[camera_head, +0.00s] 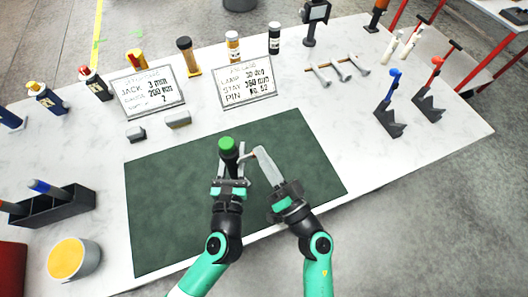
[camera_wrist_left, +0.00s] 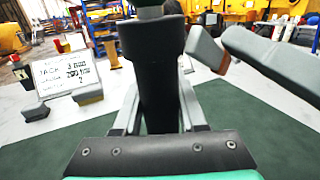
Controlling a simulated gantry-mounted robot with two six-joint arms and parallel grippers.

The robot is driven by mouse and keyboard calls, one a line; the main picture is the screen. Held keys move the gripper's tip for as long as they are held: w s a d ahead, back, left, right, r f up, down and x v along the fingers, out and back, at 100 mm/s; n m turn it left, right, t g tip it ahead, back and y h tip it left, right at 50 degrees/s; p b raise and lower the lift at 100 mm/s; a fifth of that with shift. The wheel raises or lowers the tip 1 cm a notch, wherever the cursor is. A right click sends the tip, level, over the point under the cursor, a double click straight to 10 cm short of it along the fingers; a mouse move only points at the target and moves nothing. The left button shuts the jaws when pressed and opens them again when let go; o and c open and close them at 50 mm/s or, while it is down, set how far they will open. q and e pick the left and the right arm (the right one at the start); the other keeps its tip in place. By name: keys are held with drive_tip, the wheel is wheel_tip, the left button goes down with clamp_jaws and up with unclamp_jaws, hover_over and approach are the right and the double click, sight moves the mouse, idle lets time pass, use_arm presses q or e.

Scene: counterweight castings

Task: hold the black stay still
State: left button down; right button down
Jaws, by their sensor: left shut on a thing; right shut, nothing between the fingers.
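The black stay (camera_head: 228,158) stands over the green mat with a green cap (camera_head: 228,144) on top. In the left wrist view the dark stay (camera_wrist_left: 153,65) fills the middle between my fingers. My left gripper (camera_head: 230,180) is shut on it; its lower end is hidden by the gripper. My right gripper (camera_head: 263,155) is shut and empty, its long grey fingers tilted toward the stay from the right. Its fingers also show in the left wrist view (camera_wrist_left: 275,60). A small grey piece with a reddish-brown end (camera_wrist_left: 206,48) shows between; I cannot tell whether it touches.
The green mat (camera_head: 165,205) is otherwise mostly clear. Two placards (camera_head: 147,92) (camera_head: 247,84) stand behind it, with small grey blocks (camera_head: 178,120) nearby. Blue-topped and red-topped black brackets (camera_head: 388,118) (camera_head: 428,105) stand right. A black holder (camera_head: 65,208) and a yellow-filled pot (camera_head: 75,260) are left.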

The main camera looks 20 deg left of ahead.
drive_tip(key=shift+s+a+f+m+h, duration=0.25)
drive_tip(key=shift+s+f+m, duration=0.2)
drive_tip(key=shift+f+m, duration=0.2)
drive_tip(key=shift+s+a+f+m+h, duration=0.2)
drive_tip(key=shift+s+f+m+h, duration=0.1)
drive_tip(key=shift+s+f+m, duration=0.25)
drive_tip(key=shift+s+a+f+m+h, duration=0.25)
drive_tip(key=shift+s+f+m, duration=0.1)
drive_tip(key=shift+f+m, duration=0.35)
idle(0.4)
drive_tip(key=w+d+r, duration=0.2)
drive_tip(key=w+r, duration=0.1)
drive_tip(key=w, duration=0.1)
drive_tip(key=v, duration=1)
drive_tip(key=shift+s+t, duration=0.15)
drive_tip(key=shift+t, duration=0.25)
drive_tip(key=shift+r, duration=0.15)
